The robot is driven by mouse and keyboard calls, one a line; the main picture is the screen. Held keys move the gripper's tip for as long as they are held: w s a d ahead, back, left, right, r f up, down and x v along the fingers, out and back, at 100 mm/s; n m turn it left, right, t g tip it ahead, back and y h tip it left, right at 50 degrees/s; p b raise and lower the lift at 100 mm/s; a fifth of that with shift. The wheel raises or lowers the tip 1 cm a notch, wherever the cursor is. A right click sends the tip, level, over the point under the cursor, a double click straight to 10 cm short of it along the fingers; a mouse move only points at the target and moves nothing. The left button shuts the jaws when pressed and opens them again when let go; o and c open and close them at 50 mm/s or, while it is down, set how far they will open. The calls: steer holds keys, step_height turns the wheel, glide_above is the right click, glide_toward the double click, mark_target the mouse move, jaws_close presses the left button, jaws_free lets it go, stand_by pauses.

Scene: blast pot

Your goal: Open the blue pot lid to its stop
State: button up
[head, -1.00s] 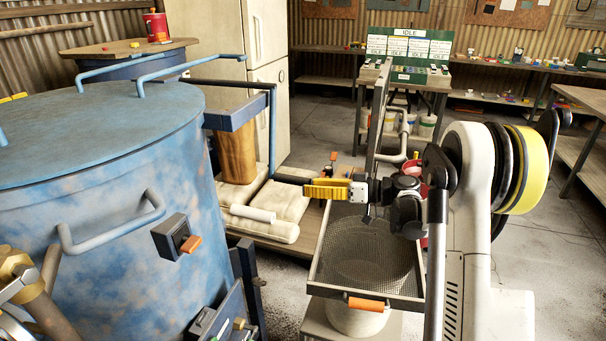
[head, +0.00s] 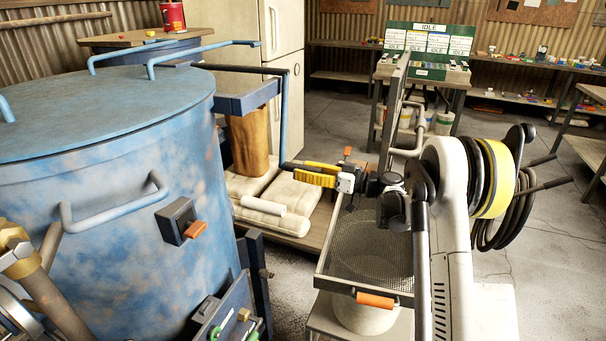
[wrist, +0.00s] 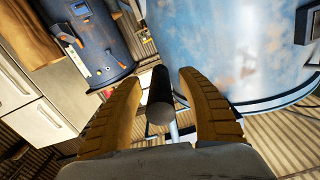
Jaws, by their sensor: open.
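The blue pot (head: 120,215) stands at the left in the head view, with its flat round lid (head: 90,105) lying level on top. A blue bar (head: 205,52) runs from the lid's far side to the right. A blue tube (head: 284,120) hangs down beside the pot and ends in a dark grip (head: 288,166). My gripper (head: 299,171) has yellow fingers and is open at this grip. In the wrist view, the dark cylindrical grip (wrist: 159,100) lies between the two spread fingers, with gaps on both sides. The pot wall (wrist: 235,50) shows beyond.
A mesh tray (head: 370,252) with an orange handle stands below my arm. Pale sacks (head: 275,208) lie on a low platform beside the pot. A latch with an orange tab (head: 180,222) sits on the pot's side. Open floor (head: 525,225) lies at the right.

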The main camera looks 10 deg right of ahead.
steer(key=shift+w+a, duration=0.1)
jaws_close()
